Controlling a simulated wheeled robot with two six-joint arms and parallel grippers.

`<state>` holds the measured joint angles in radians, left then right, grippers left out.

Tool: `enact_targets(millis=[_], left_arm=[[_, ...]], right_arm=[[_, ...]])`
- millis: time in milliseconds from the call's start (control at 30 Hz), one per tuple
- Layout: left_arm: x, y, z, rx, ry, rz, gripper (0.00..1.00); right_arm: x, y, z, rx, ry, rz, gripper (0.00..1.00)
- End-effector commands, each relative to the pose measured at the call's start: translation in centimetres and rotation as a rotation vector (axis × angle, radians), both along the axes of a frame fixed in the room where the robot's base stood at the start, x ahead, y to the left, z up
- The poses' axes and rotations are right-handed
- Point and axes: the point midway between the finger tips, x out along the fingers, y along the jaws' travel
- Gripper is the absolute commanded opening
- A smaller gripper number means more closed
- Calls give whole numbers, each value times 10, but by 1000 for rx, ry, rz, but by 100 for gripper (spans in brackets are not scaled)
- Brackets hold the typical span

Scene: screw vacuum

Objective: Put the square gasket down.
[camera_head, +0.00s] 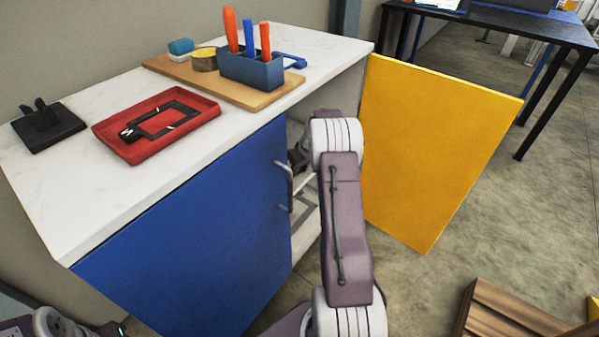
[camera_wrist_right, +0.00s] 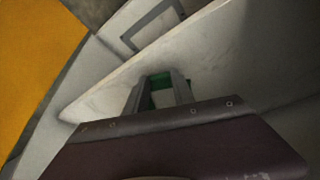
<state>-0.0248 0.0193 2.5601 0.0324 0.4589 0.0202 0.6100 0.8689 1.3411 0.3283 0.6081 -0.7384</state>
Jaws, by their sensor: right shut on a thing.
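My right arm reaches into the open side of the cabinet, and my right gripper (camera_head: 298,158) shows only in part there, dark and half hidden by the arm. In the right wrist view the gripper (camera_wrist_right: 162,83) is shut on a small green piece with a pale middle, which I take for the square gasket (camera_wrist_right: 156,82). It is partly hidden by the fingers and wrist. It is over a pale shelf (camera_wrist_right: 105,86); whether it touches the shelf I cannot tell. My left gripper is out of view.
The yellow door (camera_head: 435,150) stands open right of the cabinet; the blue door (camera_head: 195,235) is shut. A grey frame (camera_wrist_right: 152,27) lies beyond the shelf edge. On the counter are a red tray (camera_head: 140,155) holding a black frame, and a blue tool holder (camera_head: 252,72).

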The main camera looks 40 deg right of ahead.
Motion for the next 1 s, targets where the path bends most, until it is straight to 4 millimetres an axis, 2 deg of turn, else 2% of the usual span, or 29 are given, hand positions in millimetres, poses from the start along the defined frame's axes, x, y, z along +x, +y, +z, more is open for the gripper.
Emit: enact_targets(millis=[167, 200, 267, 300, 567, 633, 1000], left_arm=[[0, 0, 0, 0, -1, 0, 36], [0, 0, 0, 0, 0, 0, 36], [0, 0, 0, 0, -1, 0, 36], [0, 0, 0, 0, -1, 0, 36], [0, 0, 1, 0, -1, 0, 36], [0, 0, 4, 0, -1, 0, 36], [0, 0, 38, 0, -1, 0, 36]], right_arm=[[0, 0, -1, 0, 0, 0, 0], [0, 0, -2, 0, 0, 0, 33], [0, 0, -1, 0, 0, 0, 49], [0, 0, -1, 0, 0, 0, 52], [0, 0, 0, 0, 0, 0, 52], [-1, 0, 6, -1, -1, 0, 52], [-33, 3, 89, -2, -2, -1, 52]])
